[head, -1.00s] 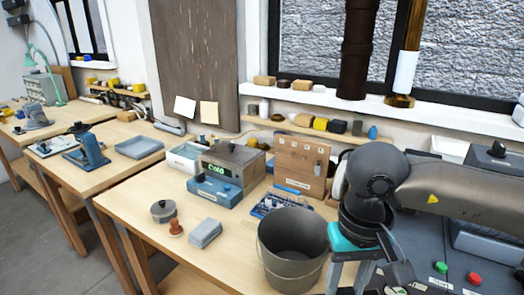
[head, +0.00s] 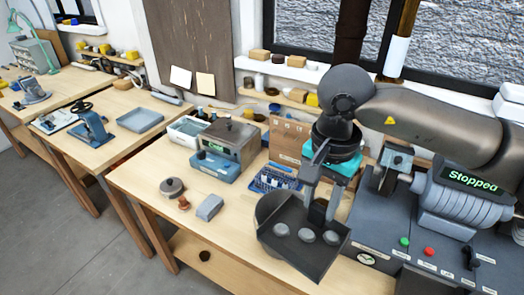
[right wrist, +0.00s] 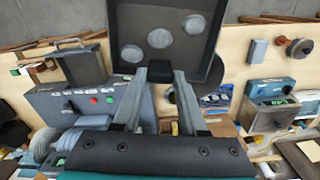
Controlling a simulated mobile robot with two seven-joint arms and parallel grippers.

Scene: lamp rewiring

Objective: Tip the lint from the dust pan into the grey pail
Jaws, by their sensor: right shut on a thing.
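The dark dust pan (head: 300,258) is held over the grey pail (head: 265,208), which it mostly hides; only part of the pail's left side and rim shows. Three round grey lint pads (head: 307,236) lie in the pan. My right gripper (head: 320,203) points down and is shut on the pan's handle end. In the right wrist view the pan (right wrist: 185,72) lies beyond the fingers (right wrist: 160,72), with the lint (right wrist: 160,22) in it. I cannot tell whether the pan touches the pail. My left gripper is not in view.
A grey machine (head: 465,205) reading "Stopped", with green and red buttons, stands right of the pan.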

